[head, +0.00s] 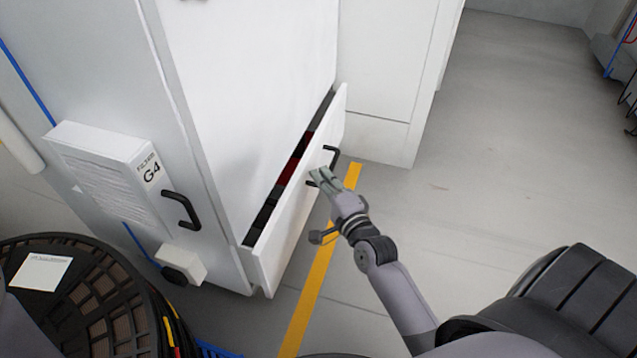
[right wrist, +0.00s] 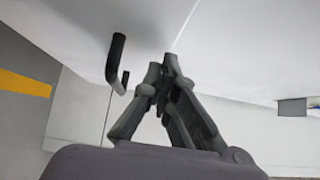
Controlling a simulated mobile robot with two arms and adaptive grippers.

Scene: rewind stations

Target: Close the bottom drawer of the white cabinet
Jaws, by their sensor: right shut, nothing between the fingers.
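The white cabinet (head: 250,70) stands at the left and centre of the head view. Its bottom drawer (head: 283,232) is partly pulled out, and dark and red items show in the gap behind its front. A black handle (head: 332,158) is on the drawer front; a black handle also shows in the right wrist view (right wrist: 116,62). My right gripper (head: 320,178) is shut and empty, at the drawer front close beside the handle, not around it. In the right wrist view its fingertips (right wrist: 163,68) meet near the white surface; I cannot tell whether they touch it. My left gripper is not in view.
A G4 filter box (head: 105,165) and another black handle (head: 182,210) are on the cabinet's left side. A dark round reel (head: 90,300) stands at lower left. A yellow floor line (head: 318,270) runs beside the drawer. The grey floor (head: 500,140) at right is clear.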

